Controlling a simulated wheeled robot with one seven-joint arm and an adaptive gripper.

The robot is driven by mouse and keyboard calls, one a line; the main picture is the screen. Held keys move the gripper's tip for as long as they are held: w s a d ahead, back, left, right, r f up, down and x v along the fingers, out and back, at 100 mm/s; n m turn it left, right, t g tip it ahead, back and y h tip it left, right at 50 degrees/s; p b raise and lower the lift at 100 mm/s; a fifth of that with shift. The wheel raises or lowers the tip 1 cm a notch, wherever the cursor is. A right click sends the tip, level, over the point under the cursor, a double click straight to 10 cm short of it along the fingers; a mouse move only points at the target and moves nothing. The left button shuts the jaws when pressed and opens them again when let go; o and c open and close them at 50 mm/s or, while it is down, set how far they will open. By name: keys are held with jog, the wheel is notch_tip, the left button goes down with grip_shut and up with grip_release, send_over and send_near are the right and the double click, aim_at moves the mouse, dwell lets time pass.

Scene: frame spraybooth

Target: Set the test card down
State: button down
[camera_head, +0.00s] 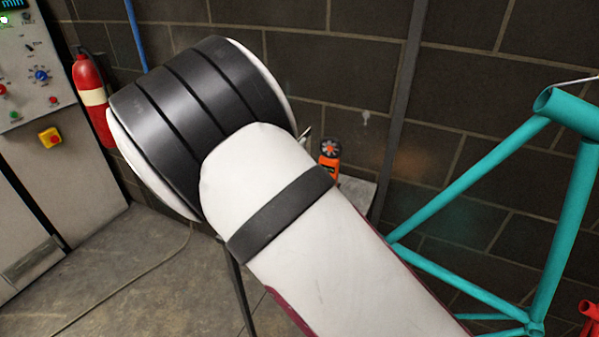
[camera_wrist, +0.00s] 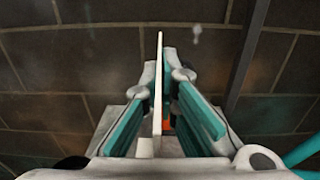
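The test card (camera_wrist: 158,85) shows in the wrist view as a thin, pale upright strip, seen nearly edge-on. My gripper (camera_wrist: 159,68) has its two grey fingers with teal sides angled in on either side of the card, with their tips closed against it. Whether the card's far edge touches anything cannot be told.
An orange device (camera_head: 329,160) with a round fan-like head stands by a pale ledge (camera_head: 357,190) against the brick wall. A teal frame (camera_head: 480,180) stands at right. A fire extinguisher (camera_head: 92,98) and control cabinet (camera_head: 40,150) are at left. Floor at lower left is clear except a cable.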

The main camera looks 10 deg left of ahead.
jog(key=shift+f, duration=2.7)
jog(key=c, duration=1.8)
grip_release()
jog(key=v, duration=1.2)
jog(key=shift+d+r, duration=0.1)
jog(key=shift+r, duration=0.15)
